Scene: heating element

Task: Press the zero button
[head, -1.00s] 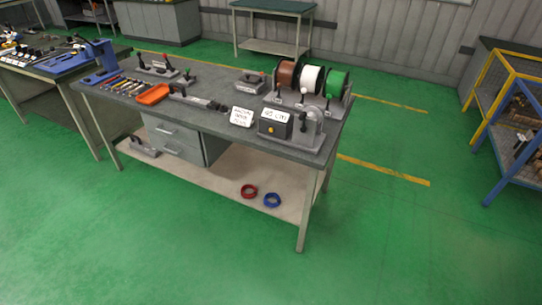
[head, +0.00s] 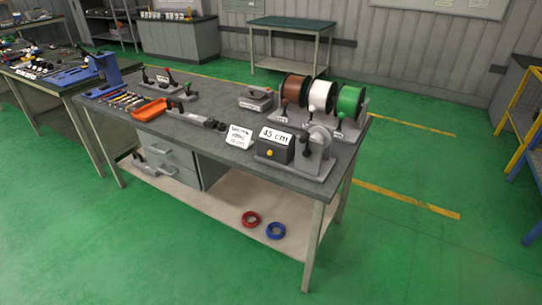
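A dark box with a sign reading 45 cm (head: 277,135) stands near the right front corner of the grey workbench (head: 232,171). A small yellow button (head: 269,153) shows on the box's front face. No lettering is readable on this button, so I cannot tell if it is the zero button. A grey round-topped device (head: 318,152) stands directly right of the box. Neither of my grippers is in view.
Brown (head: 297,88), white (head: 322,96) and green (head: 349,101) spools stand behind the box. A white sign (head: 239,136) is left of it. An orange tray (head: 148,110) and tools lie further left. Red (head: 251,219) and blue (head: 275,230) rings lie on the lower shelf. Green floor in front is clear.

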